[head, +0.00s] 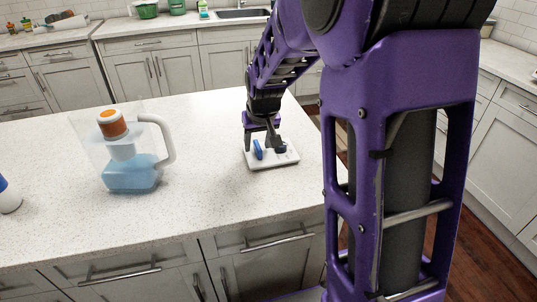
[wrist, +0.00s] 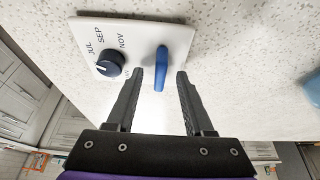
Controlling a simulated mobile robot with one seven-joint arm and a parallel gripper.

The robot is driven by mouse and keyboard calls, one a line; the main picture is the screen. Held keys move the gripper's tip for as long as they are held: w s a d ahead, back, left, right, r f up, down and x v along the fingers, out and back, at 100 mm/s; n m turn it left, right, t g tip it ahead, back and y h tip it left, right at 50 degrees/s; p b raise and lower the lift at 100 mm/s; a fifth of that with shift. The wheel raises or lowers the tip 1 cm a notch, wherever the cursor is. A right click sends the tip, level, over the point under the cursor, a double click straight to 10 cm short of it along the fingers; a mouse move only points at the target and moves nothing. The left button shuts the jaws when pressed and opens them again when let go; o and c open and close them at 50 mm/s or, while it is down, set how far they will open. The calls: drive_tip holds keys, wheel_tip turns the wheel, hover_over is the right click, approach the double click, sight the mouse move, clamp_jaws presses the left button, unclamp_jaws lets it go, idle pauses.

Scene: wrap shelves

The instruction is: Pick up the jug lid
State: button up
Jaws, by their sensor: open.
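The jug lid is a white, roughly square plate. In the head view the lid (head: 286,160) lies on the counter, beside the clear jug (head: 132,175) with its orange-topped filter. In the wrist view the lid (wrist: 130,30) shows a dark month dial (wrist: 110,64) and a blue upright tab (wrist: 161,68). My gripper (wrist: 161,72) is open, with its two dark fingers on either side of the blue tab, apart from it. In the head view my gripper (head: 266,143) is right over the lid and partly hides it.
The speckled white counter (head: 215,130) is clear between jug and lid. Its right edge is close to the lid. A white and blue object (head: 8,196) stands at the far left edge. A blue thing (wrist: 313,88) shows at the wrist view's right edge.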

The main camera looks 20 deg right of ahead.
clamp_jaws()
idle(0.3)
